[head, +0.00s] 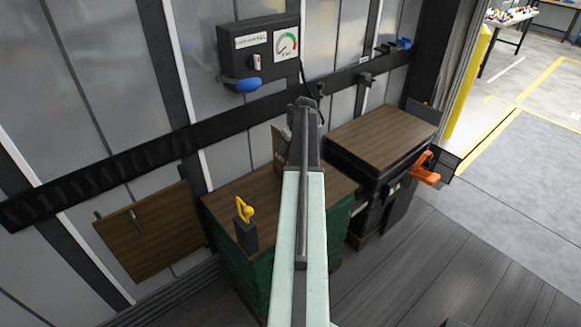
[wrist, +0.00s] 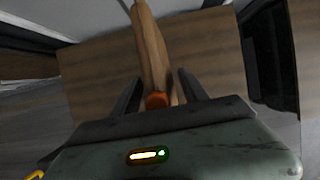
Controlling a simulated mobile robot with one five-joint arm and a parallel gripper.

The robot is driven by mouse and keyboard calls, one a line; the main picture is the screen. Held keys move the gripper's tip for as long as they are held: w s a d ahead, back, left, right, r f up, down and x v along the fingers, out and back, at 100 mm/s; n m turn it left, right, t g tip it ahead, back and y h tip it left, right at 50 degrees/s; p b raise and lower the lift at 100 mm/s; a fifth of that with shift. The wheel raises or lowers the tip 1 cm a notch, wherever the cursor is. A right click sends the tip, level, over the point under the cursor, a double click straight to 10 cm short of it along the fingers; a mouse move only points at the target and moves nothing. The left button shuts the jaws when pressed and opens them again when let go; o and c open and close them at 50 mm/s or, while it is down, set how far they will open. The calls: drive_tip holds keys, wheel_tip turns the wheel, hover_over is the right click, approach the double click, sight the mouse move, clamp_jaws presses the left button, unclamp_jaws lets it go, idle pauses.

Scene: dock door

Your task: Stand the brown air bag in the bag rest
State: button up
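The brown air bag (wrist: 152,50) shows nearly edge-on in the wrist view, with a round orange fitting (wrist: 157,100) at its near end. In the head view the bag (head: 279,147) stands over the green crate's wooden top, partly hidden by my arm. My gripper (wrist: 160,78) has its two dark fingers apart, one on each side of the bag, with a gap on the right. Contact on the left side is unclear. My gripper (head: 303,106) also shows at the arm's end. I cannot identify the bag rest with certainty.
A black holder with a yellow-handled tool (head: 245,222) stands on the green crate's top (head: 222,205). A wood-topped black stack (head: 385,135) with an orange clamp (head: 425,170) stands to the right. A gauge box (head: 258,52) and wooden panel (head: 150,245) are at the wall.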

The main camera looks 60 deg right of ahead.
clamp_jaws()
idle(1.2)
